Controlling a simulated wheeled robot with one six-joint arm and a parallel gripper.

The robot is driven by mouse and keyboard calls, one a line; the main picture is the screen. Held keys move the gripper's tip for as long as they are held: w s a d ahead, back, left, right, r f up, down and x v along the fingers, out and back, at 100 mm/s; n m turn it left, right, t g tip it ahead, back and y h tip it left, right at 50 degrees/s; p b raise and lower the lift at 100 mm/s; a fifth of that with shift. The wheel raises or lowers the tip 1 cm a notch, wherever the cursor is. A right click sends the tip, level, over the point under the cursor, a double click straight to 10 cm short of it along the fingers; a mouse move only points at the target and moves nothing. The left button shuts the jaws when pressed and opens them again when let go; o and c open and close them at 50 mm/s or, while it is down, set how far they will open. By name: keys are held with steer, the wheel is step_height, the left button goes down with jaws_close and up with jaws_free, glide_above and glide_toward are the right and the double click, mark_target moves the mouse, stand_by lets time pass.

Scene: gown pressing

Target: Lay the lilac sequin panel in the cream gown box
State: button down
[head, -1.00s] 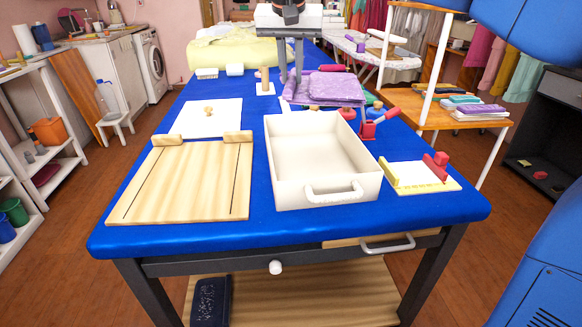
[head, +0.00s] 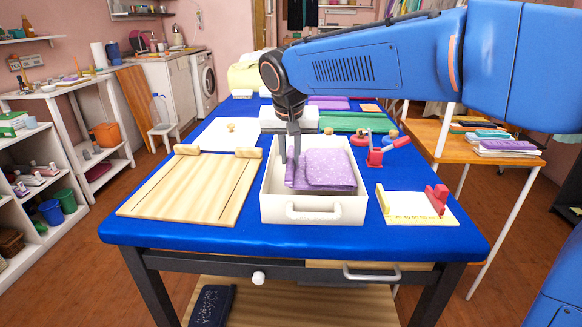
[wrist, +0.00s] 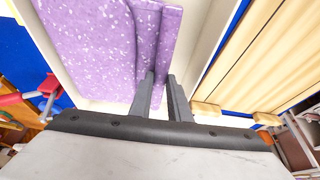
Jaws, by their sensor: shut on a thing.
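The lilac sequin panel (head: 328,169) is a folded, speckled purple cloth. It is inside the cream gown box (head: 314,213), between its walls. My gripper (head: 291,160) reaches down into the box at the panel's left edge and is shut on that edge. In the wrist view the panel (wrist: 95,40) fills the upper left, and the fingers (wrist: 162,88) pinch its edge fold near a cream box wall. I cannot tell whether the panel's underside rests on the box floor.
A wooden board (head: 190,190) lies left of the box. A cream and yellow jig with a red block (head: 437,196) stands to the right. Red tools (head: 375,155) lie behind the box on the right. The blue table (head: 400,230) is clear at the front.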

steer(key=shift+f, duration=1.7)
steer(key=shift+f, duration=0.35)
steer(key=c, duration=1.7)
jaws_free()
steer(key=shift+o, duration=0.2)
steer(key=shift+r, duration=0.1)
steer(key=shift+r, duration=0.25)
steer(key=v, duration=1.2)
